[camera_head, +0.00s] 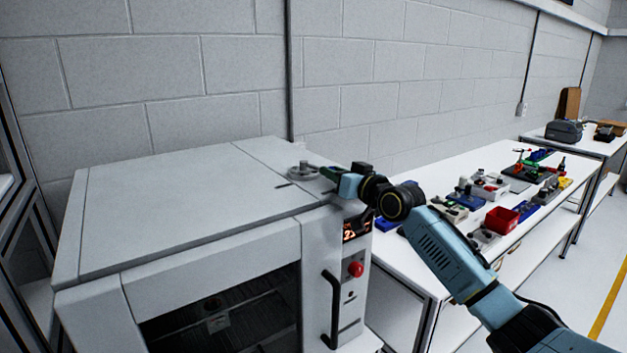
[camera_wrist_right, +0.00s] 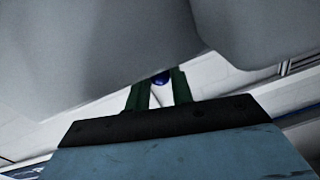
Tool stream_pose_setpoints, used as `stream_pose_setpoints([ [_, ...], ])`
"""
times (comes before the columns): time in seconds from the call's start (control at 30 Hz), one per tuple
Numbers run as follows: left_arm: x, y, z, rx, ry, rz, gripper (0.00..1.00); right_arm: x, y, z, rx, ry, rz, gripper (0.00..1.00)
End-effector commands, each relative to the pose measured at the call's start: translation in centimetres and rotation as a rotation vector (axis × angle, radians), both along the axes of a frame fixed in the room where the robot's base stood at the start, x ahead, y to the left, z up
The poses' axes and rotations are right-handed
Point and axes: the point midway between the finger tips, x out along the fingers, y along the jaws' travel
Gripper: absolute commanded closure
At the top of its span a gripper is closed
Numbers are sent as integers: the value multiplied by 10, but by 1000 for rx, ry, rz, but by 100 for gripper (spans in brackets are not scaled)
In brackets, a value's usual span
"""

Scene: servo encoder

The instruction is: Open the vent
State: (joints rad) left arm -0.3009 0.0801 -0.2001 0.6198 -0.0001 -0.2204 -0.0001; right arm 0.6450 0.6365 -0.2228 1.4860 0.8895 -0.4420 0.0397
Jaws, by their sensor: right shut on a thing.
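The vent (camera_head: 302,171) is a small round grey metal fitting on the top right of a large grey oven (camera_head: 190,205). My right gripper (camera_head: 322,172) reaches in from the right, low over the oven top, with its green fingertips at the right side of the vent. My left gripper is not in view.
The oven front has a black door handle (camera_head: 331,309), a red button (camera_head: 355,269) and a lit display (camera_head: 356,228). A block wall (camera_head: 220,70) stands behind. A white workbench (camera_head: 440,165) with a red bin (camera_head: 501,220) and several small parts stands right.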

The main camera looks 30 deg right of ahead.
Motion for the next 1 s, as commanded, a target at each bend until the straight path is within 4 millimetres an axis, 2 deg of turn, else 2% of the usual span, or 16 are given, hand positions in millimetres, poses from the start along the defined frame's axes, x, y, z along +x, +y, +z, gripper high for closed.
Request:
stream_pose_setpoints([
  [0.33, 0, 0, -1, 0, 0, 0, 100, -1, -2, -2, -3, 7, 3, 100],
  [0.37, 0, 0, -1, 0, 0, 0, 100, -1, -2, -2, -3, 7, 3, 75],
  [0.5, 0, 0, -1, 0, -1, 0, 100, -1, -1, -1, -2, 6, 3, 56],
  [0.83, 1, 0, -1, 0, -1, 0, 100, -3, -1, 0, -2, 3, 4, 56],
  [1.0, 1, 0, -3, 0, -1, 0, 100, -18, -6, -2, -4, 3, 3, 56],
])
